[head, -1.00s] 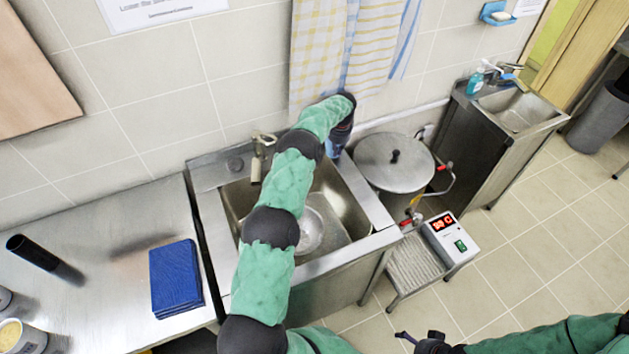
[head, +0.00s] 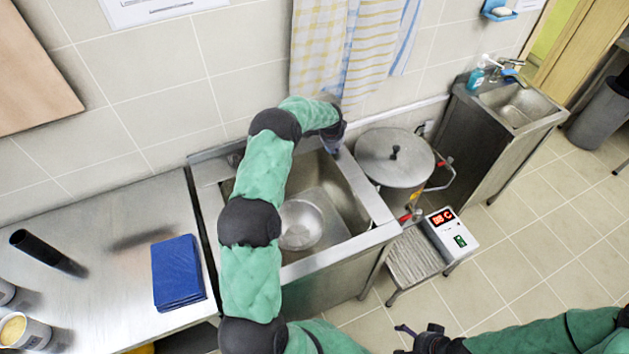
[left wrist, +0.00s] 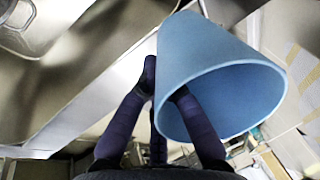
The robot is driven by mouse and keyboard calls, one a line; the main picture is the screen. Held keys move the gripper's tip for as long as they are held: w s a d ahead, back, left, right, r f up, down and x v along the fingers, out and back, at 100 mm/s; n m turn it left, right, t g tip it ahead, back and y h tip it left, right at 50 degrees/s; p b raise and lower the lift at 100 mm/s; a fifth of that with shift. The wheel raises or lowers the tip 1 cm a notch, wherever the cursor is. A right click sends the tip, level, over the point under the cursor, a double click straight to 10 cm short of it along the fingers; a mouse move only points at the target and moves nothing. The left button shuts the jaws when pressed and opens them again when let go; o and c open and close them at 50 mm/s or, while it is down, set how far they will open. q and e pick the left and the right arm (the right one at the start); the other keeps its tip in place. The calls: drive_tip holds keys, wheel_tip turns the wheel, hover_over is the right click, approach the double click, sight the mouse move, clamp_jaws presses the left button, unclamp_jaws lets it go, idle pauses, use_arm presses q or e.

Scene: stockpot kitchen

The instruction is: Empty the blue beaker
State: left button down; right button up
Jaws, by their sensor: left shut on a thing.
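The blue beaker (left wrist: 207,65) is large in the left wrist view, tilted with its open mouth toward the camera's lower right. My left gripper (left wrist: 165,85) is shut on its wall: one finger runs into the mouth, the other lies outside. Its contents cannot be made out. In the head view my left gripper (head: 335,139) is over the back right corner of the sink (head: 345,190), beside the lidded pot; the beaker is mostly hidden there. My right gripper (head: 420,338) is low at the bottom edge, its jaws unclear.
A round metal bowl (head: 300,226) sits in the sink. The lidded stockpot (head: 394,158) stands to its right, with a display box (head: 447,230) in front. A blue cloth stack (head: 178,272) and a black cylinder (head: 45,252) are on the steel counter (head: 115,290).

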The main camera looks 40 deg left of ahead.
use_arm(q)
drive_tip(key=s+f+t+b, duration=0.1)
drive_tip(key=t+b, duration=0.3)
drive_tip(key=b, duration=0.5)
drive_tip(key=s+f+t+y+b, duration=0.1)
drive_tip(key=t+b, duration=0.3)
drive_tip(key=b, duration=0.5)
drive_tip(key=s+f+t+b, duration=0.1)
drive_tip(key=t+b, duration=0.3)
drive_tip(key=b, duration=0.5)
drive_tip(key=shift+d+n+t, duration=0.1)
drive_tip(key=shift+n+t, duration=0.2)
drive_tip(key=shift+t, duration=0.1)
drive_tip(key=shift+f, duration=0.1)
drive_tip(key=shift+w, duration=0.25)
drive_tip(key=shift+f+t+y, duration=0.3)
drive_tip(key=shift+t, duration=0.4)
